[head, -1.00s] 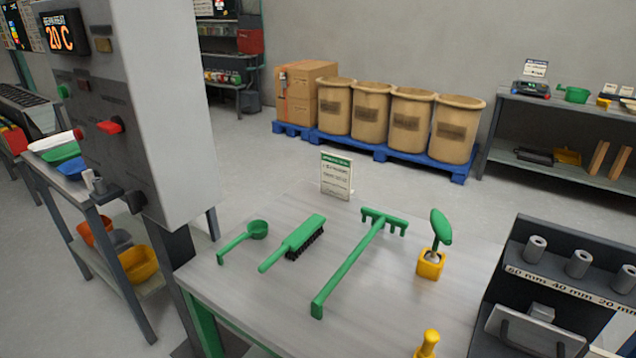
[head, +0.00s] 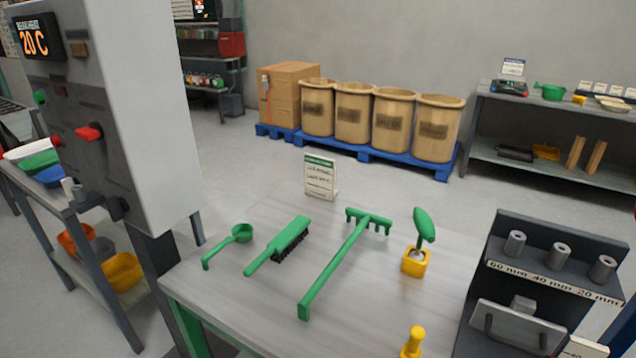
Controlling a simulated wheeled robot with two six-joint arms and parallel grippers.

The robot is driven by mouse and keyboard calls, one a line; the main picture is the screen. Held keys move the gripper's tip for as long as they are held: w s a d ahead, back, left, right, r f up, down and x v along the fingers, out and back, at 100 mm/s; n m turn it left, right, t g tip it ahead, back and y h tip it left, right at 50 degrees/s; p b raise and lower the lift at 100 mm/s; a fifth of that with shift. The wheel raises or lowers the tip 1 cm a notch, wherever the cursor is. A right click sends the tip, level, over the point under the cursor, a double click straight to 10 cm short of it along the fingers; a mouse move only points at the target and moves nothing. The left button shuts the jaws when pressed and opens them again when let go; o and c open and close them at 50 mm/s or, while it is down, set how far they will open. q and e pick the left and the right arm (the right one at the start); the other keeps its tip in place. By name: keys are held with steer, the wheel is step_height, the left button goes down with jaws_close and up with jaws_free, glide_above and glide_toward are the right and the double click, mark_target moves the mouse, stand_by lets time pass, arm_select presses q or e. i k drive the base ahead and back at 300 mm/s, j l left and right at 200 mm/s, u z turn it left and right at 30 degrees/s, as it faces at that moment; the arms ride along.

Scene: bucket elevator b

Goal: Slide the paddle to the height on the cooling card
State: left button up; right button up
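A small standing card (head: 320,176) with a green header and lines of print is at the back of the grey table; its text is too small to read. On the table lie a green scoop (head: 229,245), a green brush (head: 281,244) with dark bristles, and a green rake-like tool (head: 343,262) with a toothed head. A green oval-headed tool (head: 424,226) stands upright in a yellow holder (head: 415,262). I cannot tell which of these is the paddle. Neither gripper is in view.
A dark rack (head: 553,262) at the right holds grey cylinders above labels 60 mm, 40 mm and 20 mm. A grey machine (head: 110,110) with a 20 C display (head: 33,41) stands at the left. A yellow peg (head: 413,342) is at the table's front.

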mark_target(515, 327)
steer(key=z, duration=1.25)
